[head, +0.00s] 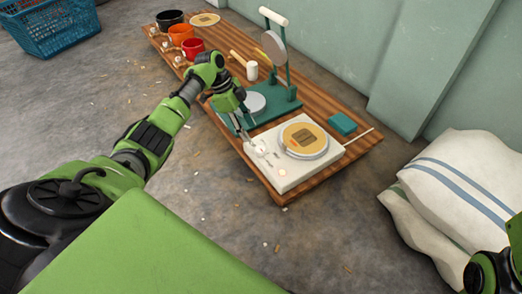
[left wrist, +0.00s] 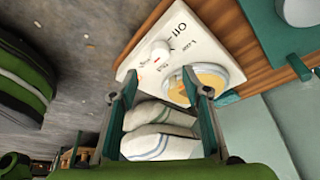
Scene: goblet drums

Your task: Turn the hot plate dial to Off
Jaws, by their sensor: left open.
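The hot plate (head: 318,158) is a white box with a round plate on top, standing on the near end of the wooden board. Its white dial (left wrist: 160,50) shows in the left wrist view, with the printed words Off and Low beside it. I cannot tell for sure where the dial points. In the head view the dial is small, near the gripper's tips. My left gripper (head: 248,139) is open and empty above the dial end; in the left wrist view its fingers (left wrist: 160,85) stand apart, with the dial beyond them. Of my right arm, only a part shows at lower right.
A yellow-brown disc (head: 303,138) lies on the round plate. A green stand (head: 283,95) is just behind, and a teal block (head: 342,123) lies to the right. Several cups, a mallet (head: 251,70) and white sacks (head: 458,180) are around. The floor in front is mostly clear.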

